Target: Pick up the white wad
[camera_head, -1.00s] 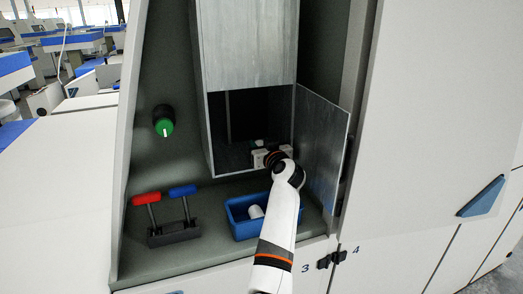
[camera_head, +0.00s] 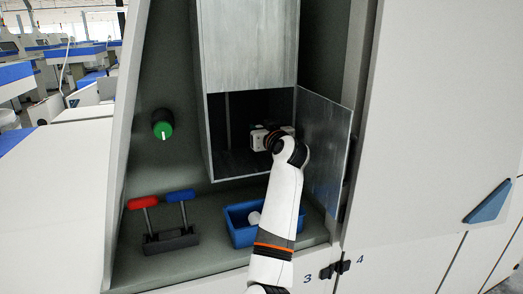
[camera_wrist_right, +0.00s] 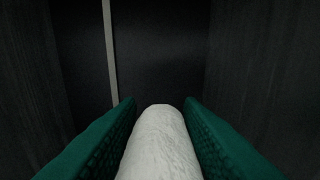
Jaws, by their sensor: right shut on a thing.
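The white wad (camera_wrist_right: 160,145) shows in the right wrist view as a pale, rough roll between the two green finger pads of my right gripper (camera_wrist_right: 160,120). The gripper is shut on it. In the head view my right gripper (camera_head: 268,138) is inside the open compartment of the grey metal box (camera_head: 248,45), raised above its floor. The wad is hidden there behind the gripper and wrist. My left gripper is in neither view.
The box's door (camera_head: 325,150) stands open at the right, close to my arm. A blue bin (camera_head: 240,232) with a white piece (camera_head: 254,218) sits below. A red lever (camera_head: 143,203), a blue lever (camera_head: 181,196) and a green knob (camera_head: 162,130) are at the left.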

